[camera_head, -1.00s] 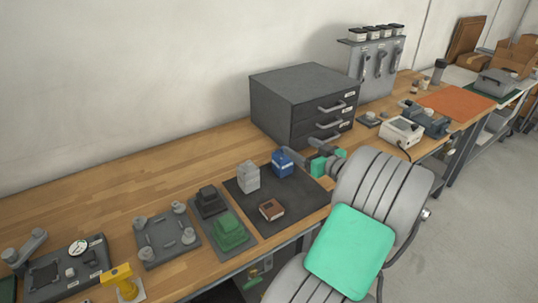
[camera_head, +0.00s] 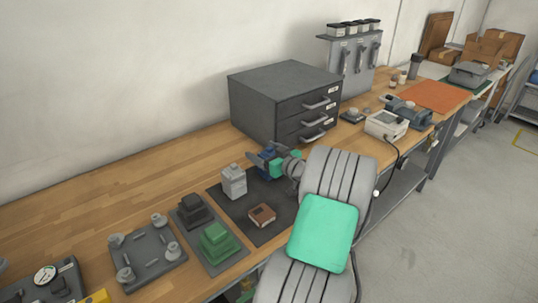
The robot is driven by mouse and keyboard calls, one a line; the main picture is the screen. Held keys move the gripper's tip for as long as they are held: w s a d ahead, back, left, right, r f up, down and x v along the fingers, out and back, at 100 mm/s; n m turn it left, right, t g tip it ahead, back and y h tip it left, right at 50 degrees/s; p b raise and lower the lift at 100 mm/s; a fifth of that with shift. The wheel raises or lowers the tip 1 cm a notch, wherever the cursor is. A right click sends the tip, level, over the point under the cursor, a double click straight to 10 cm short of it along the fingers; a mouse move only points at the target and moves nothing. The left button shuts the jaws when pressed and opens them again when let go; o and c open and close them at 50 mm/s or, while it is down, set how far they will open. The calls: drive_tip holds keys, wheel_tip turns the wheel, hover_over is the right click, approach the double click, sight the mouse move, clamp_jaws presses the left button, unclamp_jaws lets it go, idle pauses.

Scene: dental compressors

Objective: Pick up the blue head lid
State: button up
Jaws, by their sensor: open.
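The blue head lid (camera_head: 264,171) stands on the dark mat (camera_head: 240,213), near the mat's back edge and partly hidden by my gripper. My gripper (camera_head: 261,160) reaches in from the right, its dark fingers at the lid's upper part. The fingers look open; I cannot tell whether they touch the lid or whether it lies between them.
A light grey block (camera_head: 234,181) stands close to the left of the lid. A brown block (camera_head: 262,215) lies in front on the mat. The grey drawer cabinet (camera_head: 263,113) rises just behind. A tray with green (camera_head: 216,241) and black blocks is left.

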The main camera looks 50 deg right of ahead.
drive_tip(key=shift+c, duration=0.4)
drive_tip(key=c, duration=1.5)
